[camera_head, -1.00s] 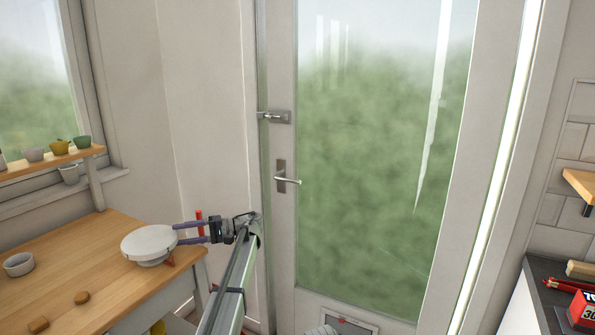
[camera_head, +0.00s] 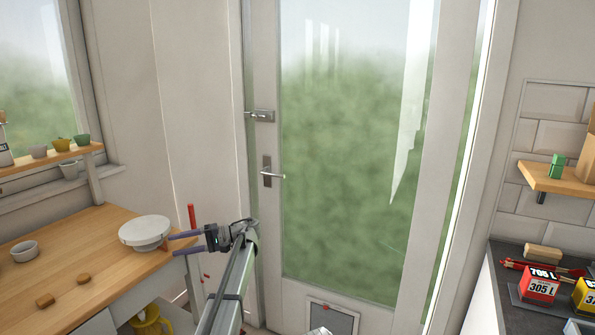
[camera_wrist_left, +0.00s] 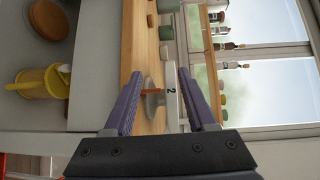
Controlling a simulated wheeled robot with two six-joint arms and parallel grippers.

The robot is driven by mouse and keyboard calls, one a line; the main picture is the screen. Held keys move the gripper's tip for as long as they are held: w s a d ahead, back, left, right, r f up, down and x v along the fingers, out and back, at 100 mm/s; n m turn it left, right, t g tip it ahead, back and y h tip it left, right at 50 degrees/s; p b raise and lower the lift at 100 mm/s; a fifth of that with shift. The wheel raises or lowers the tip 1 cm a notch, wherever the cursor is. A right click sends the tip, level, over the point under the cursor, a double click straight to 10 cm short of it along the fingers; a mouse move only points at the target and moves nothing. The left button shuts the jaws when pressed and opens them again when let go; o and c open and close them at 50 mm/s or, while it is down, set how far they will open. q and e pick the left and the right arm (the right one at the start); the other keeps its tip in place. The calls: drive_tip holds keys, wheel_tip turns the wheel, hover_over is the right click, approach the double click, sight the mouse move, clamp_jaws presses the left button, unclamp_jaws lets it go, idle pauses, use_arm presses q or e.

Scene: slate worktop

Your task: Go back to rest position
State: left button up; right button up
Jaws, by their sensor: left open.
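My left gripper (camera_head: 172,245) is open, its two purple fingers pointing left beside the wooden table's right end. A white round disc on a short foot (camera_head: 145,231) stands on the table just beyond the fingertips. In the left wrist view the open fingers (camera_wrist_left: 168,103) show with nothing gripped. The disc, with a "2" marking (camera_wrist_left: 171,92), shows edge-on between them; I cannot tell whether a finger touches it. My right gripper is not in view.
The wooden table (camera_head: 95,255) holds a grey cup (camera_head: 24,251) and small brown blocks. A glazed door (camera_head: 340,150) stands ahead. Dark worktop (camera_head: 500,275) at right carries a red box (camera_head: 538,286). A yellow can (camera_head: 148,321) sits below the table.

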use_arm(q)
drive_tip(key=s+d+f+m+t+h+p, duration=0.2)
drive_tip(key=s+d+h+p, duration=0.4)
drive_tip(key=s+d, duration=0.8)
drive_tip(key=s+d+f+m+t+h+p, duration=0.2)
drive_tip(key=s+d+f+m+h+p, duration=0.2)
drive_tip(key=s+d, duration=1.1)
drive_tip(key=s+m+h+p, duration=0.1)
drive_tip(key=s+h+p, duration=0.2)
drive_tip(key=s+h, duration=0.2)
drive_tip(key=shift+s+d+f+t, duration=0.25)
drive_tip(key=shift+s+t, duration=0.15)
drive_tip(key=shift+s, duration=0.6)
